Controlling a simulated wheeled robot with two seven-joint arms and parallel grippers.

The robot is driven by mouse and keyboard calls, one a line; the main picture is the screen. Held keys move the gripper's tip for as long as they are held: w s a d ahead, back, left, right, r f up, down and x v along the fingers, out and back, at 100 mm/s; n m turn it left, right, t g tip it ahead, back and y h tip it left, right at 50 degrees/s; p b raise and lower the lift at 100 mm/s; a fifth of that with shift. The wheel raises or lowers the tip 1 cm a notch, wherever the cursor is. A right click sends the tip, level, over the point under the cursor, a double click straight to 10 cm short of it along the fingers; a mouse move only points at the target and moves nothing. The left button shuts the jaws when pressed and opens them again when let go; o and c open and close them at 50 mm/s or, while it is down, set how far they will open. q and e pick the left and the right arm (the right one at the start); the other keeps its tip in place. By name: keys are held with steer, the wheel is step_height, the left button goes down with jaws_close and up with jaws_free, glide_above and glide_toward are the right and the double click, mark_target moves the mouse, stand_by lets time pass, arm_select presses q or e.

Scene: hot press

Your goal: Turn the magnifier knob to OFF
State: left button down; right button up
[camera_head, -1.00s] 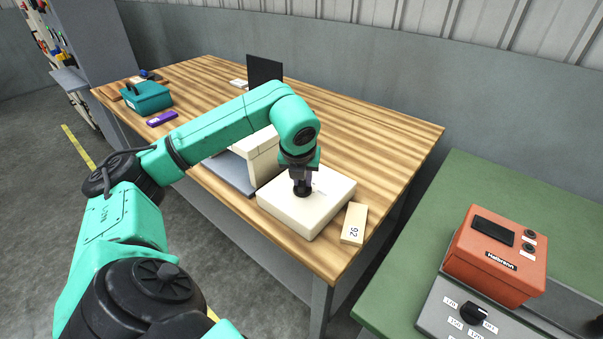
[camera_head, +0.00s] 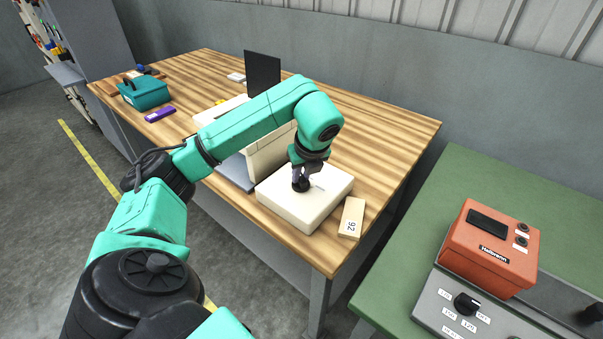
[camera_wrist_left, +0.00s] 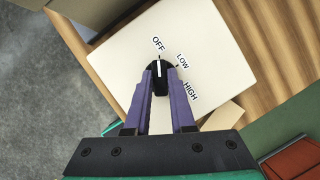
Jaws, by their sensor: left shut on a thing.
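The magnifier knob (camera_wrist_left: 159,75) is black with a white pointer line. It sits on top of a cream box (camera_head: 325,188) near the front corner of the wooden bench. In the left wrist view, the labels OFF (camera_wrist_left: 158,44), LOW (camera_wrist_left: 182,61) and HIGH (camera_wrist_left: 190,92) stand around it. The white line points toward OFF. My left gripper (camera_head: 300,180) is shut on the knob, with its purple fingers (camera_wrist_left: 160,88) on either side. The fingers hide part of the knob's sides. My right gripper is not in view.
A block marked 92 (camera_head: 351,217) lies beside the box. A cream upright part (camera_head: 268,157) stands behind it. A teal case (camera_head: 145,93) and a dark screen (camera_head: 262,72) are farther back. An orange unit (camera_head: 490,248) stands on the green table (camera_head: 400,285) at right.

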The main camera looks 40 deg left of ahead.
arm_select(q)
steer(key=c, duration=0.8)
jaws_free()
steer(key=shift+o, duration=0.2)
steer(key=v, duration=0.3)
steer(key=p+v, duration=0.7)
steer(key=v, duration=0.4)
steer(key=shift+d+r, duration=0.25)
steer(key=shift+s, duration=0.1)
